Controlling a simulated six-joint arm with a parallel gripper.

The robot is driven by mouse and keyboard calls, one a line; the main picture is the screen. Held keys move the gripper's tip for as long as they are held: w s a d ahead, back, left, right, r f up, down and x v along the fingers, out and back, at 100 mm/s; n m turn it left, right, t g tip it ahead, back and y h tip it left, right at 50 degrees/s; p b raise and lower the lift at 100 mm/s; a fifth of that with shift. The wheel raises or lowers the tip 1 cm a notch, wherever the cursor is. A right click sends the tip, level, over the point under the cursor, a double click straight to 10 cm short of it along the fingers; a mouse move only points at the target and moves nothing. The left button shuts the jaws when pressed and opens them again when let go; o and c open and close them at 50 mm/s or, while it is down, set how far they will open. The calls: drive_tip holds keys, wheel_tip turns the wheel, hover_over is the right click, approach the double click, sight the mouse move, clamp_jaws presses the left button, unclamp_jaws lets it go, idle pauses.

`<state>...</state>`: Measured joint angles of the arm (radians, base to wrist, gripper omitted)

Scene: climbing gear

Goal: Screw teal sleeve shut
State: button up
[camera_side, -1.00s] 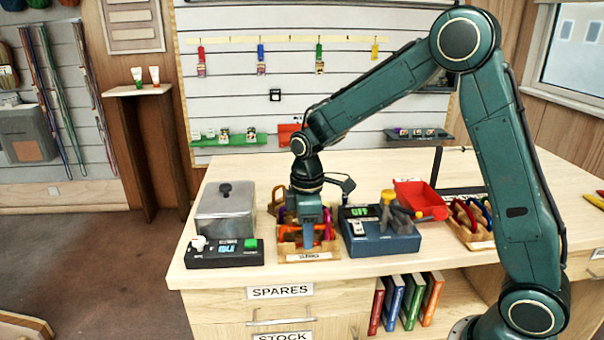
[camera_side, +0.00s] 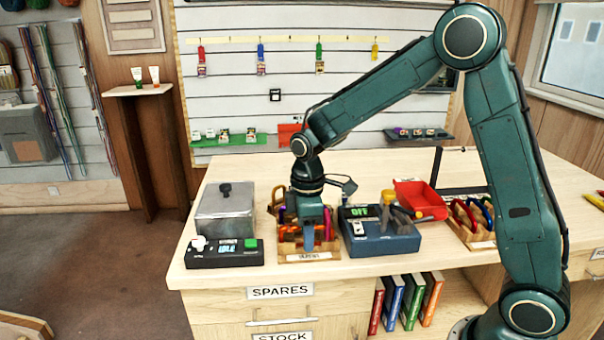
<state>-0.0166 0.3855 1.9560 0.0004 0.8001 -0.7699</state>
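My gripper (camera_side: 309,238) points down over a wooden rack (camera_side: 309,256) near the front edge of the bench. Orange, purple and magenta carabiners (camera_side: 328,222) stand in the rack around it. The gripper's body hides most of the rack's middle, and its fingertips are too small and covered to show whether they are open or shut. I cannot make out a teal sleeve apart from the teal gripper.
Another carabiner rack (camera_side: 470,222) is farther right. The bench's back middle is clear.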

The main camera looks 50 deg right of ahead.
drive_tip(key=shift+r, duration=1.35)
drive_tip(key=shift+d, duration=0.1)
drive_tip(key=shift+w+d, duration=0.45)
drive_tip(key=shift+w, duration=0.05)
drive_tip(key=shift+f, duration=0.15)
drive_tip(key=shift+f, duration=1.3)
drive_tip(key=shift+s+a, duration=0.5)
drive_tip(key=shift+s, duration=0.1)
idle(0.4)
drive_tip(key=shift+r, duration=1.45)
drive_tip(key=shift+w+d, duration=0.1)
drive_tip(key=shift+w+d, duration=0.45)
